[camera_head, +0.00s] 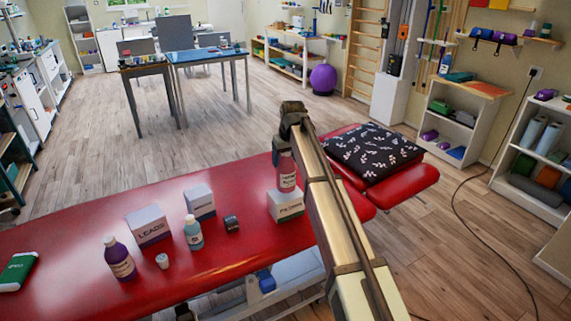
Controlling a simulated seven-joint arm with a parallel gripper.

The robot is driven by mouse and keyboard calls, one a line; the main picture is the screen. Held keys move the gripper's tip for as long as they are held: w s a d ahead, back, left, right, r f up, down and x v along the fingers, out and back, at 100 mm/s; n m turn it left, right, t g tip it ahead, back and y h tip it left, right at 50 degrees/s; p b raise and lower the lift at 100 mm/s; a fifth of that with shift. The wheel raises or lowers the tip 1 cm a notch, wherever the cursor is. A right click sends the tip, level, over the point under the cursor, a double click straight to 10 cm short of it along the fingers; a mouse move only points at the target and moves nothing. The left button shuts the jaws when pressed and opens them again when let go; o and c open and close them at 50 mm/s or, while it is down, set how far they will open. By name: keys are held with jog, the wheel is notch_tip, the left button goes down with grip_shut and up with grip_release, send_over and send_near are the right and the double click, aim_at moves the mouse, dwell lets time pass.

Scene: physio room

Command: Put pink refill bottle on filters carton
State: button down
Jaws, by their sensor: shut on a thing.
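The pink refill bottle (286,178) is upright, with a white label facing me. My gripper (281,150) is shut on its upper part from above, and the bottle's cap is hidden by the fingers. The filters carton (285,209) is a small white and grey box on the red treatment table, near its right part. The bottle's base is right at the carton's top face in the picture. I cannot tell whether it touches the carton or hangs just above it. My arm passes close by the carton's right side in the picture.
On the red table (245,252) stand a leads carton (149,226), another carton (200,202), a purple bottle (120,260), a teal bottle (193,233), a small white cup (162,261) and a small dark box (231,223). A patterned black cushion (372,152) lies at the right.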

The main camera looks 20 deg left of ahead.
jog(key=shift+f, duration=1)
jog(key=shift+c, duration=0.6)
grip_release()
jog(key=shift+f, duration=0.1)
jog(key=v, duration=1.2)
jog(key=shift+o, duration=0.5)
